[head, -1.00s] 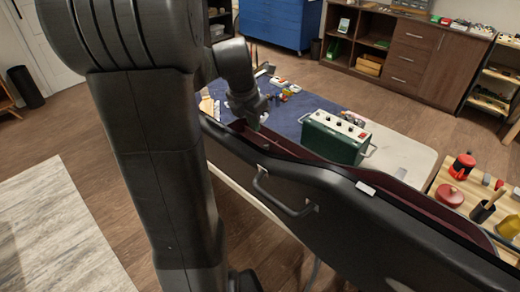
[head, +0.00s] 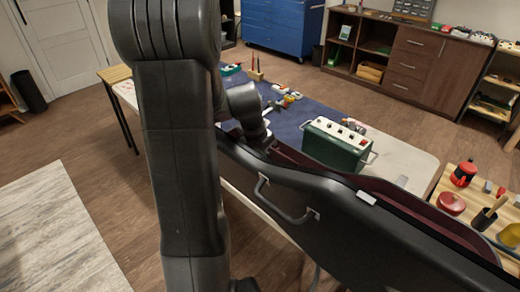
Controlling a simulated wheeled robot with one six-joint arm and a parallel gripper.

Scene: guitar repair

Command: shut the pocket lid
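The black guitar case (head: 345,228) lies open along the bench, with its handle side towards me. A strip of its dark red lining (head: 440,213) shows above the near wall. The pocket lid cannot be made out for sure, as the near wall hides most of the inside. A dark red edge shows just right of my gripper, but I cannot tell if it is the lid. My gripper (head: 262,142) points down into the left part of the case. Its fingertips are hidden behind the wall, so their opening does not show.
A green box with knobs (head: 337,145) stands on the bench right behind the case. Small items (head: 287,98) lie on the blue mat (head: 288,118) farther back. A wooden table with a red pot (head: 451,203) and tools stands at the right.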

